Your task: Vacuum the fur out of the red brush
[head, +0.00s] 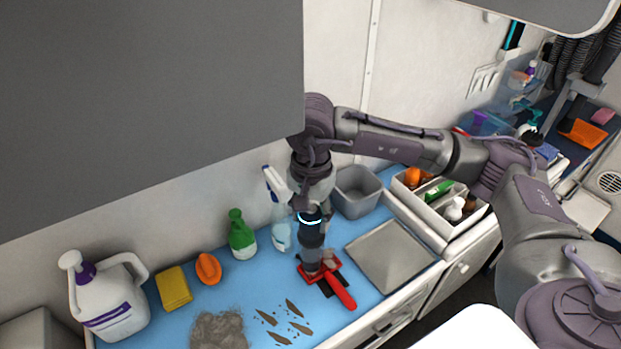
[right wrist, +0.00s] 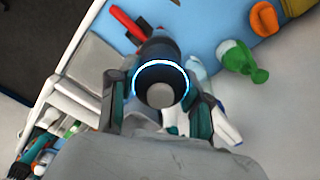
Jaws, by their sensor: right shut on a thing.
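The red brush (head: 341,290) lies on the blue counter, its handle pointing toward the front right. A small greyish tuft, likely fur, shows at its head. My right gripper (head: 311,212) points down over the brush head, shut on a dark cylindrical handheld vacuum (head: 312,238) with a lit blue-white ring. The vacuum's lower end is at the brush head; I cannot tell whether it touches. In the right wrist view the vacuum (right wrist: 160,92) sits between the fingers, and the red brush handle (right wrist: 127,22) shows beyond it. My left gripper is not in view.
A spray bottle (head: 281,232) and a grey bin (head: 358,190) stand close behind the vacuum. A flat metal tray (head: 391,256) lies to the right, beside a white caddy (head: 447,226). A fur pile (head: 217,330), green bottle (head: 241,238) and yellow sponge (head: 174,289) are left.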

